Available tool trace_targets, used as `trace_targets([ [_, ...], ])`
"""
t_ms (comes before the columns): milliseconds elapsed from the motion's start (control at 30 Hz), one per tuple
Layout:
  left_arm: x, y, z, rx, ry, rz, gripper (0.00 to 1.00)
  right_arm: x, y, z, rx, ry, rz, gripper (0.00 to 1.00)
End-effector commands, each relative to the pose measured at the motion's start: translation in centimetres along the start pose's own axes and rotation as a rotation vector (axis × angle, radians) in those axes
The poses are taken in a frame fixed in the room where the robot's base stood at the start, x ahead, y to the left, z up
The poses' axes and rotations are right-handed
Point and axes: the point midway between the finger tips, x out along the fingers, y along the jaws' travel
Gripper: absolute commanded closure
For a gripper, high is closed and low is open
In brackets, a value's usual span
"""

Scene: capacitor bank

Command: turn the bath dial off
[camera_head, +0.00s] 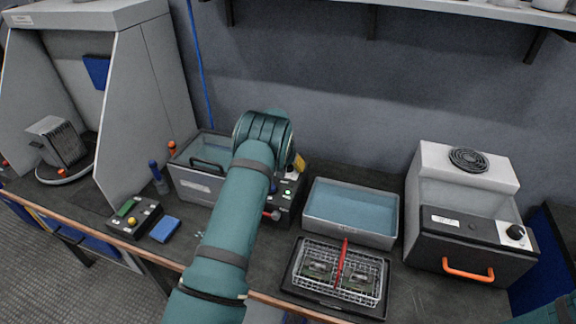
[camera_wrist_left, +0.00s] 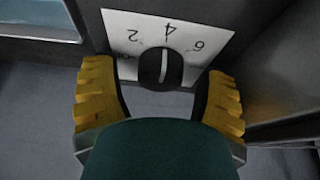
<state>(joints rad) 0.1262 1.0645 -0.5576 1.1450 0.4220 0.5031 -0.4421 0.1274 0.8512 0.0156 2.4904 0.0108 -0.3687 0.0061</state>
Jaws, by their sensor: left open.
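The dial (camera_wrist_left: 160,68) is a round black knob with a pale pointer line, on a white plate marked 2, 4 and 6. Its line points about at the 4. My left gripper shows in the left wrist view (camera_wrist_left: 160,105) with its yellow-padded fingers open, one on each side of the dial. I cannot tell whether they touch it. In the head view my left gripper (camera_head: 296,168) is mostly hidden behind my arm, by the grey bath (camera_head: 192,183) and a black control box (camera_head: 290,195). That dial is hidden there. My right gripper is out of view.
A second water-filled tank (camera_head: 350,230) stands right of my arm, with a wire basket (camera_head: 355,292) holding circuit boards in front. A grey machine (camera_head: 462,195) with a black knob and orange handle stands further right. A button box (camera_head: 135,218) and blue block (camera_head: 165,230) lie left.

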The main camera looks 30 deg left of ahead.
Motion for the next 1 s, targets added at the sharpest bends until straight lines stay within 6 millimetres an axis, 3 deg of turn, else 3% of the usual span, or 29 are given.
trace_targets([
  [133,-0.02,0.00,0.00,0.000,0.000,0.000,0.28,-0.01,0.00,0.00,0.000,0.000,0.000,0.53],
  [167,-0.02,0.00,0.00,0.000,0.000,0.000,0.33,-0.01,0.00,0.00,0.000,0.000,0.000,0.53],
  [333,-0.03,0.00,0.01,0.000,0.000,0.000,0.93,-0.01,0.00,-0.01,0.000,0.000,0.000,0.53],
  [367,-0.03,0.00,0.01,0.000,0.000,0.000,0.96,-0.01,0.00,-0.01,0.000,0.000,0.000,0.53],
  [767,0.00,0.08,0.02,-0.020,0.000,-0.009,0.97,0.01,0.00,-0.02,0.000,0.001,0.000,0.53],
  [1000,0.03,0.14,0.04,-0.125,-0.001,-0.054,0.97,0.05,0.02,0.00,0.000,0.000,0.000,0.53],
])
